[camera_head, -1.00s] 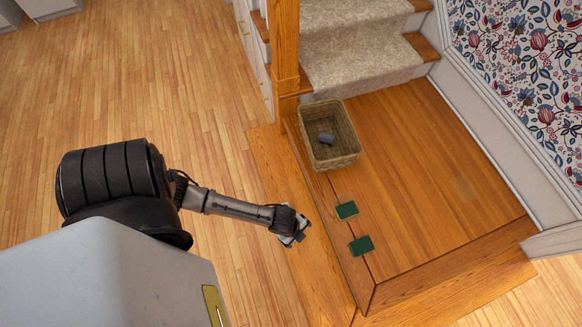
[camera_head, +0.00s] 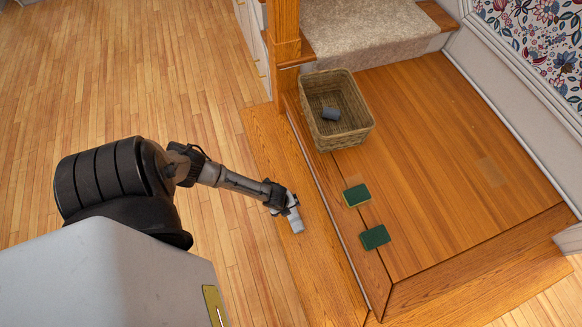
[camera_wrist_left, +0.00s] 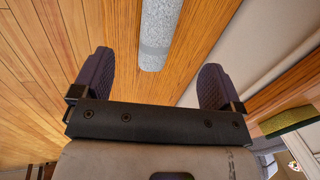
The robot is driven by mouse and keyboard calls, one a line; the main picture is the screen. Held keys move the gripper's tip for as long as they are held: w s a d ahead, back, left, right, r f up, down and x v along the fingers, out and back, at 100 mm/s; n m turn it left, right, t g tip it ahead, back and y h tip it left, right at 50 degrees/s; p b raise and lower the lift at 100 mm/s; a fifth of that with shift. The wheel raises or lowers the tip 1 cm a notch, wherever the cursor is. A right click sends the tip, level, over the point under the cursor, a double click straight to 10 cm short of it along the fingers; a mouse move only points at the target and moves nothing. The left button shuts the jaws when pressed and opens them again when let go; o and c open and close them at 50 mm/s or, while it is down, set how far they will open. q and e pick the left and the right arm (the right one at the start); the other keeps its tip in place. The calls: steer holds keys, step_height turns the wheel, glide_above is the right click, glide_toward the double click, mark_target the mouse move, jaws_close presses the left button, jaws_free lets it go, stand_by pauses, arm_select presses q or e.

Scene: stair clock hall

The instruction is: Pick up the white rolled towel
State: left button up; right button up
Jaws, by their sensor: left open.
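The white rolled towel (camera_wrist_left: 160,35) is a pale, speckled roll with a grey band near its close end. In the left wrist view it lies along the wooden step, ahead of and lined up with the gap between my fingers. In the head view a pale end, which looks like the towel (camera_head: 296,222), shows just below my left gripper (camera_head: 286,202). The left gripper also shows in the wrist view (camera_wrist_left: 157,66), with its two dark fingers apart and nothing clearly held between them. The towel's far end is cut off by the wrist view's top edge. My right gripper is out of view.
A wicker basket (camera_head: 352,134) holding a grey-blue roll (camera_head: 331,113) stands on the landing. Two green sponges, one (camera_head: 356,195) nearer the basket and one (camera_head: 375,237) farther, lie near the landing's edge. A wooden post (camera_head: 286,35) rises behind. The landing's right side is clear.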

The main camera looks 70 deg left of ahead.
mark_target(292, 212)
arm_select(q)
steer(key=b+x, duration=0.2)
steer(key=x, duration=0.3)
steer(key=shift+f+b, duration=0.2)
steer(key=shift+b, duration=0.15)
steer(key=b+x, duration=0.4)
steer(key=x, duration=0.1)
steer(key=shift+w+f+b, duration=0.1)
steer(key=shift+f+b, duration=0.05)
steer(key=shift+b, duration=0.15)
steer(key=shift+c, duration=0.2)
steer(key=c, duration=1)
